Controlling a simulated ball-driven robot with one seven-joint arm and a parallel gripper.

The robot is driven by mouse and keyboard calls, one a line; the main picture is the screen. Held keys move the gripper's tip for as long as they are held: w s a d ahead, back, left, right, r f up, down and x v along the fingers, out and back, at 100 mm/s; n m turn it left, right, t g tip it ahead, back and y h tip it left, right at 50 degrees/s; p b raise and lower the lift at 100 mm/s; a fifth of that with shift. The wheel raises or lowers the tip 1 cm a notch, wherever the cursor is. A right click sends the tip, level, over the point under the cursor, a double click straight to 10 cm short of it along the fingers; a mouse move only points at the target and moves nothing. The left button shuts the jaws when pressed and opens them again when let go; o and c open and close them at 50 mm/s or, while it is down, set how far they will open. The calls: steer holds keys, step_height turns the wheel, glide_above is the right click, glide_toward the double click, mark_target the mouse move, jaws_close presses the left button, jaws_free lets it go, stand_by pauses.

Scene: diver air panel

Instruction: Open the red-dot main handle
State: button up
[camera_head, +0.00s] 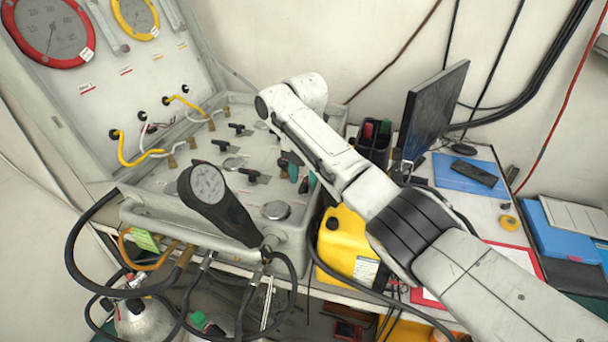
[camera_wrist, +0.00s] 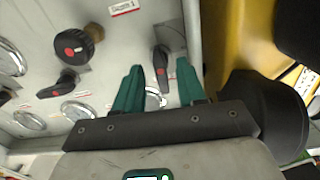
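In the wrist view, a black lever handle with a red dot (camera_wrist: 162,60) stands on the grey panel (camera_wrist: 135,40), lying lengthwise between the fingertips. My gripper (camera_wrist: 160,72) is open, its two green fingers apart on either side of this handle. I cannot tell if either finger touches it. A round black knob with a red dot (camera_wrist: 76,48) and another black red-dot lever (camera_wrist: 60,84) are to the left. In the head view my gripper (camera_head: 303,178) is at the right end of the panel, mostly hidden by my wrist; the handle there cannot be made out clearly.
Several black levers, such as one lever (camera_head: 254,176), and round gauges stand on the panel. A yellow case (camera_head: 344,244) is right of the panel. A monitor (camera_head: 432,108) and black bin (camera_head: 372,147) stand behind my arm.

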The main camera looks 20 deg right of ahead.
mark_target(304, 181)
steer(key=shift+r, duration=0.1)
step_height(304, 181, up, 11)
steer(key=b, duration=0.1)
steer(key=shift+f, duration=0.2)
stand_by(2.3)
